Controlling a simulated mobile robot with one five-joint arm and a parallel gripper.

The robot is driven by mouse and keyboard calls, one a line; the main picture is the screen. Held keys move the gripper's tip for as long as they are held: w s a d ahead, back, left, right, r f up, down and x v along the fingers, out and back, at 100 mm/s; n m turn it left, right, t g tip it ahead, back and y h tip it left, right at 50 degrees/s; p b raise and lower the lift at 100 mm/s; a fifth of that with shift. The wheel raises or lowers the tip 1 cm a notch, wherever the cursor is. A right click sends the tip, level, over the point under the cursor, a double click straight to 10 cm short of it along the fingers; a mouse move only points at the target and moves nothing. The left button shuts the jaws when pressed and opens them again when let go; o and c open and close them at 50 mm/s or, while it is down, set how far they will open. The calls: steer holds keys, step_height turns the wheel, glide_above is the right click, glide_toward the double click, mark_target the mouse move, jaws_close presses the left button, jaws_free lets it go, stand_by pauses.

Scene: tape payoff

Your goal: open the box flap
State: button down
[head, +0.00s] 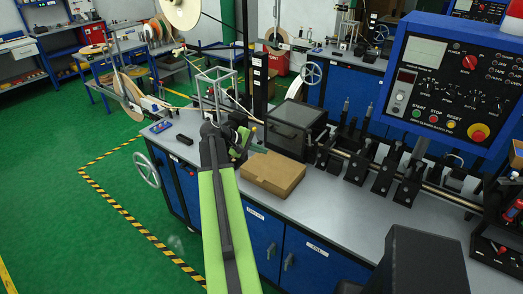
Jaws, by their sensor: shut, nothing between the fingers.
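A brown cardboard box (271,174) lies on the grey top of the blue workbench (335,213). Its lid looks flat and closed; the flap's edge is too small to make out. My green arm reaches up from the bottom of the head view. My gripper (245,143) is at its far end, just beyond and to the left of the box's back left corner. It is shut and holds nothing. It looks apart from the box, though the fingertips are small and partly hidden by my arm.
A dark lidded case (296,127) stands behind the box. A row of black roller fixtures (385,168) stands to the right, below a blue control panel (448,85). A metal frame (216,92) stands behind my gripper. Bench top in front of the box is clear.

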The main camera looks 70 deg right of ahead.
steer(key=c, duration=2.2)
jaws_free()
steer(key=c, duration=1.6)
jaws_free()
steer(key=shift+c, duration=0.2)
steer(key=p+v, duration=1)
steer(key=v, duration=0.7)
steer(key=shift+w+r, duration=0.15)
